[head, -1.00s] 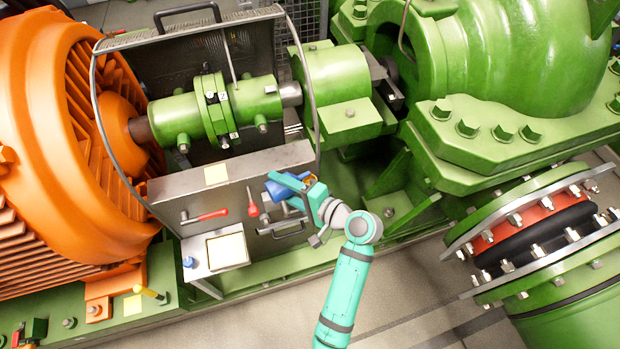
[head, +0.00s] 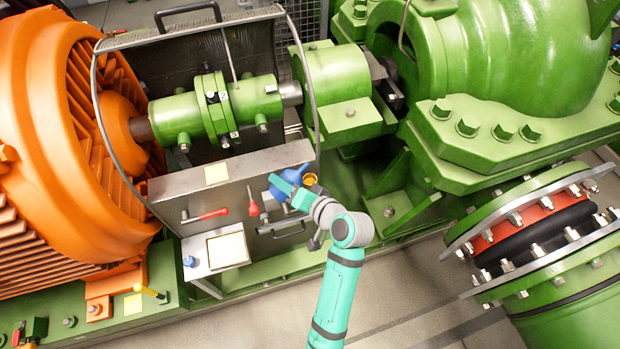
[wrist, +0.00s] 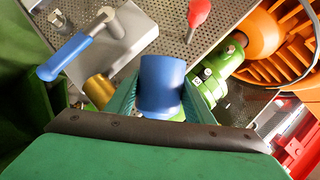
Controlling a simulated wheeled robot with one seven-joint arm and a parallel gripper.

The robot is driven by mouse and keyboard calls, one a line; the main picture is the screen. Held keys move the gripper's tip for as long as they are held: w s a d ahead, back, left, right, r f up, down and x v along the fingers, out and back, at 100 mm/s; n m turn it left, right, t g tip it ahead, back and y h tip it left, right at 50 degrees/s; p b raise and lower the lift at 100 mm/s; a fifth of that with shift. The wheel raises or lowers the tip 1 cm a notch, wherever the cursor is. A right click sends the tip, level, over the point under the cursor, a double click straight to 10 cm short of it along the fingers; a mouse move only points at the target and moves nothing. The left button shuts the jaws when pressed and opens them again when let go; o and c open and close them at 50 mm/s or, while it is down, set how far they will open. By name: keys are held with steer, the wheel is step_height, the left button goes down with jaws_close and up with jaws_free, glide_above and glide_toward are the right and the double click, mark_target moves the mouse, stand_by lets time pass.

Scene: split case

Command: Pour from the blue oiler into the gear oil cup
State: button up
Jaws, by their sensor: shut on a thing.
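The blue oiler (head: 278,190) is held between the teal fingers of my gripper (head: 289,186), in front of the grey metal panel. In the wrist view the blue oiler (wrist: 162,84) fills the gap between the fingers; its lower part is hidden by my gripper. A brass-coloured cup (head: 311,179), which looks like the gear oil cup, is just right of the oiler in the head view. It also shows in the wrist view (wrist: 98,91), left of the oiler and partly hidden by a finger. I cannot tell how far the oiler is tilted, and no oil stream shows.
A blue-handled metal fitting (wrist: 66,57) is near the cup in the wrist view. A red-handled tool (head: 206,215) and a red pointed piece (head: 253,207) are at the panel. A small tray (head: 228,249) stands lower left. The green coupling (head: 205,110) lies behind.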

steer(key=shift+w+d+r+n+h, duration=0.1)
steer(key=shift+r+n+h, duration=0.1)
steer(key=shift+r, duration=0.2)
steer(key=shift+w+d+r+n+h, duration=0.1)
steer(key=shift+r+n, duration=0.1)
steer(key=shift+r, duration=0.15)
steer(key=shift+d+n+t+h, duration=0.1)
steer(key=shift+n+t+h, duration=0.3)
steer(key=shift+n+h, duration=0.25)
steer(key=n, duration=0.1)
steer(key=n+t+h, duration=0.1)
steer(key=a+n+h, duration=0.1)
steer(key=shift+s+f+t, duration=0.25)
steer(key=shift+f+t, duration=0.05)
steer(key=shift+f, duration=0.05)
steer(key=shift+f+n+t+h, duration=0.25)
steer(key=shift+n+t+h, duration=0.1)
steer(key=shift+n, duration=0.3)
steer(key=shift+d, duration=0.1)
